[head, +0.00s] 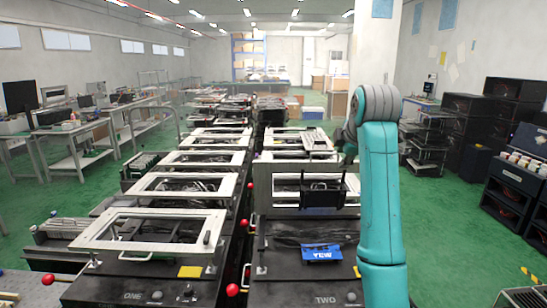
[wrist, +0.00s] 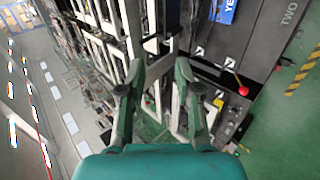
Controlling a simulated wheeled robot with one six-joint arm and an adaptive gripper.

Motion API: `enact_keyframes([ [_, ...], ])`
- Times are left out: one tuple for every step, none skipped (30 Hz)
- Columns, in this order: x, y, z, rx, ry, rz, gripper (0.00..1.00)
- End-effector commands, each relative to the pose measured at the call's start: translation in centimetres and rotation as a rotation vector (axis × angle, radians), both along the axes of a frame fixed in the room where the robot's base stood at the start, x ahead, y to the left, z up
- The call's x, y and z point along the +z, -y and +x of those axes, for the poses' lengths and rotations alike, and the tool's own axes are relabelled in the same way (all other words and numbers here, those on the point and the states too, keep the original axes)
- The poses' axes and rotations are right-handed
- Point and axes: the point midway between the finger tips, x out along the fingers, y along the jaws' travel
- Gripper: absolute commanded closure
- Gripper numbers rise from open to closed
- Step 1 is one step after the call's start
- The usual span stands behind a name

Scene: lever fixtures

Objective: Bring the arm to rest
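My teal arm (head: 382,210) rises on the right of the head view and bends at a grey joint near the top. My gripper (wrist: 158,72) shows in the wrist view with its two fingers apart and nothing between them. It is above the rows of fixtures, touching none that I can see. In the head view I cannot clearly make out the fingers. The fixture marked TWO (head: 325,298), with a blue YEW plate (head: 322,252), stands just left of my arm. A red-knobbed lever (wrist: 243,90) shows right of the fingers in the wrist view.
The fixture marked ONE (head: 132,295) stands left, with a red lever knob (head: 232,290) between the two fixtures. Framed machines run back in two rows. Workbenches (head: 70,128) line the left; dark cabinets (head: 510,190) stand right. Green floor (head: 440,225) lies open right of my arm.

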Motion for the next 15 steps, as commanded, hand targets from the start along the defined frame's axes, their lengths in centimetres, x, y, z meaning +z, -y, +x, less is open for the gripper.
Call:
enact_keyframes([
  [-0.8, 0.0, 0.1, -0.004, -0.002, 0.004, 0.67],
  [-1.1, 0.0, 0.1, -0.006, -0.001, 0.006, 0.67],
  [-1.6, 0.0, 0.2, -0.010, 0.000, 0.010, 0.67],
  [-1.9, 0.0, 0.2, -0.012, 0.002, 0.013, 0.67],
  [-2.2, 0.0, 0.2, -0.015, 0.004, 0.016, 0.67],
  [-2.6, 0.0, 0.3, -0.019, 0.006, 0.020, 0.67],
  [-3.1, 0.0, 0.3, -0.023, 0.007, 0.024, 0.67],
  [-3.6, 0.0, 0.3, -0.027, 0.008, 0.028, 0.67],
  [-4.1, 0.0, 0.4, -0.031, 0.011, 0.032, 0.67],
  [-4.6, 0.0, 0.4, -0.035, 0.012, 0.037, 0.67],
  [-5.2, 0.0, 0.4, -0.039, 0.013, 0.041, 0.67],
  [-5.9, 0.0, 0.4, -0.046, 0.016, 0.049, 0.67],
  [-6.6, 0.0, 0.5, -0.051, 0.019, 0.054, 0.67],
  [-7.2, 0.0, 0.5, -0.055, 0.021, 0.059, 0.67],
  [-8.1, 0.0, 0.5, -0.063, 0.024, 0.067, 0.67],
])
